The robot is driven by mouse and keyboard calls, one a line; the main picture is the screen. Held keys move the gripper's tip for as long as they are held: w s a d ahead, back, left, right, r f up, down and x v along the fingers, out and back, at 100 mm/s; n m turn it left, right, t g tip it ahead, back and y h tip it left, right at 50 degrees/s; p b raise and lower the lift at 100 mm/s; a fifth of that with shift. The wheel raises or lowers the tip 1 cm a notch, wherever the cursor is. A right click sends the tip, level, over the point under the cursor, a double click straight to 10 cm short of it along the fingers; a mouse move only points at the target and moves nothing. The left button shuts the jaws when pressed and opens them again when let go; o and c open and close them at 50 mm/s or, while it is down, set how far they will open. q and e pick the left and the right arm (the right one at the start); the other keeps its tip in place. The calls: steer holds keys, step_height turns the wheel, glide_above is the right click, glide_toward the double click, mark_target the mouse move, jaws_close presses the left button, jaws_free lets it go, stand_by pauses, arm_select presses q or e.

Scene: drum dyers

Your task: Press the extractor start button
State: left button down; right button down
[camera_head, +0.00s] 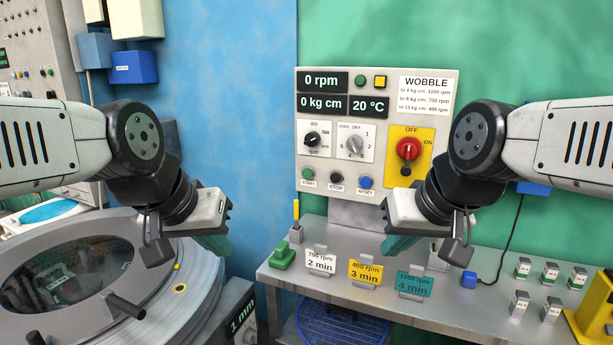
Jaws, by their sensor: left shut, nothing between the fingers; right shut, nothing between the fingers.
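The extractor's control panel (377,137) stands upright at the back, in the middle of the head view. Its green start button (308,173) is at the lower left of the panel, above a START label. A black stop button (336,178) and a blue reset button (365,182) sit to its right. My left gripper (190,250) is shut and empty, left of the panel and over the round drum machine. My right gripper (430,255) is shut and empty, in front of the panel's lower right. Neither gripper touches the start button.
A grey shelf (300,283) below the panel carries a green block (282,256), white, yellow and teal cards, and several small labelled containers. A round drum machine (110,290) fills the lower left. A red rotary switch (408,149) is on the panel's right. Space before the start button is clear.

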mark_target(308, 173)
stand_by(0.9)
steer(key=w+a+n+t, duration=0.1)
steer(key=w+a+t, duration=0.25)
steer(key=w, duration=1.45)
steer(key=w+a+n+t, duration=0.2)
steer(key=w+a+t, duration=0.15)
steer(key=w, duration=1.45)
steer(key=w+a+f+n+t+y, duration=0.5)
steer(key=w+a+f+n+t, duration=0.1)
steer(key=a+f, duration=0.4)
steer(key=shift+w+a+f+t, duration=0.15)
steer(key=shift+w+a+t, duration=0.25)
steer(key=shift+w+a, duration=0.35)
steer(key=shift+w+d, duration=0.15)
steer(key=w+d, duration=0.3)
steer(key=w, duration=0.5)
steer(key=shift+d, duration=0.15)
